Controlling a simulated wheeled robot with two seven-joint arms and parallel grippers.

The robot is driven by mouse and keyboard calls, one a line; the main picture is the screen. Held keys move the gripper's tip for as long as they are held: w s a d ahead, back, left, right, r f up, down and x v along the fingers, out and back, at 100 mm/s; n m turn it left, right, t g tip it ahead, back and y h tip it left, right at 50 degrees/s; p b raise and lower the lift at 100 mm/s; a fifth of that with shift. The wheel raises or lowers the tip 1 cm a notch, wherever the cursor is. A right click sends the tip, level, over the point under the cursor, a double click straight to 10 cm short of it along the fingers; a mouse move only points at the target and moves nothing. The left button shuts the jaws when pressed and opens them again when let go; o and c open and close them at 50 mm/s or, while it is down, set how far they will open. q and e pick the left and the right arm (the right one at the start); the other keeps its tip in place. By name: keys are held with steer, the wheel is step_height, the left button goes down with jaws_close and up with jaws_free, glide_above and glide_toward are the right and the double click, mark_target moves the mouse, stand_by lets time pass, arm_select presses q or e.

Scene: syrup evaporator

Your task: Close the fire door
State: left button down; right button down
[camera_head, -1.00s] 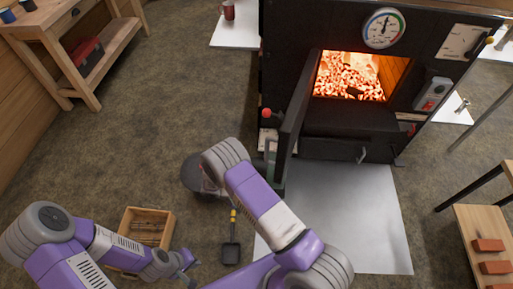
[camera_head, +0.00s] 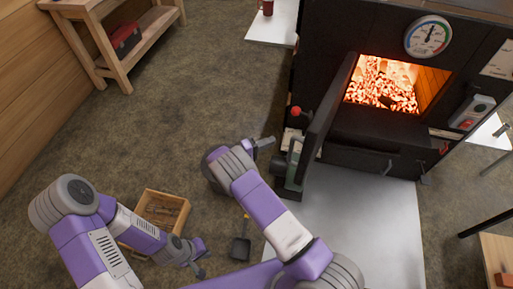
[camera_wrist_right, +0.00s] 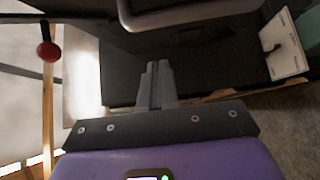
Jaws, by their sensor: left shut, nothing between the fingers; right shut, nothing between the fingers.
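The fire door (camera_head: 331,104) is a black panel standing wide open, on the left of the glowing firebox opening (camera_head: 397,84). My right gripper (camera_head: 271,141) is shut and empty, to the left of the door's outer face, with a small gap showing in the head view. In the right wrist view its closed fingers (camera_wrist_right: 157,68) point at a dark panel with a grey curved bar (camera_wrist_right: 190,14); I cannot tell whether they touch it. My left gripper (camera_head: 201,266) is shut and empty, low over the floor near the wooden crate.
A red knob (camera_head: 296,111) is left of the door and also shows in the right wrist view (camera_wrist_right: 47,50). A wooden crate (camera_head: 178,197) and a small shovel (camera_head: 241,247) lie on the floor. A pale floor sheet (camera_head: 372,225) lies before the evaporator.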

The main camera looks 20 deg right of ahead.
steer(key=shift+s+d, duration=0.35)
steer(key=shift+d, duration=0.4)
steer(key=shift+s+d, duration=0.4)
steer(key=shift+d, duration=0.35)
steer(key=shift+s+d, duration=0.35)
steer(key=shift+d, duration=0.4)
